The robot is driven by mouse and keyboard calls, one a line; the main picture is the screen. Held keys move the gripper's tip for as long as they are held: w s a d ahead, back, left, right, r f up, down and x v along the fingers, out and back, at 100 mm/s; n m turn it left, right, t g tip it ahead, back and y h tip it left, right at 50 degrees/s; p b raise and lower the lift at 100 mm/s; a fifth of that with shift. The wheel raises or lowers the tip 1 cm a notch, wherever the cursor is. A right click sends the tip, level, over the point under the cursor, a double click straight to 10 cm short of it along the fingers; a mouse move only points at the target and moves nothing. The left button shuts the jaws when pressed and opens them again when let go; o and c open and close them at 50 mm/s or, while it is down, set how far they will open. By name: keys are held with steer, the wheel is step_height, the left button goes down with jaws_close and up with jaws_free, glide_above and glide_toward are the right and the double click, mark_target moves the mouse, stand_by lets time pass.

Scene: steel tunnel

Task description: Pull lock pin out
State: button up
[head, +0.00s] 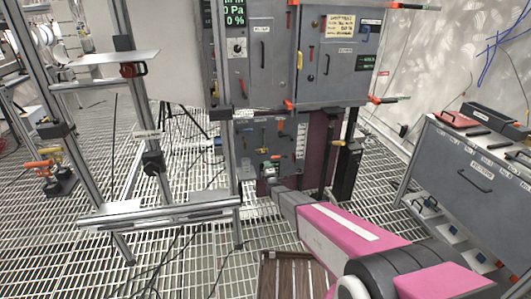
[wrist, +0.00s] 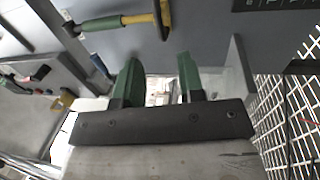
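My gripper (head: 270,170) is in front of the lower part of a grey panel (head: 244,140) below the cabinets. In the wrist view its two green fingers (wrist: 158,70) stand apart, with nothing visible between them. I cannot tell which of these parts is the lock pin.
Grey cabinets (head: 340,60) with levers and orange corners hang above the panel. An aluminium frame (head: 160,214) stands at left. A grey drawer cabinet (head: 465,185) with tools on top stands at right. A wooden slatted piece (head: 285,275) lies on the grating floor.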

steer(key=x, duration=1.1)
steer(key=shift+r, duration=0.1)
jaws_close()
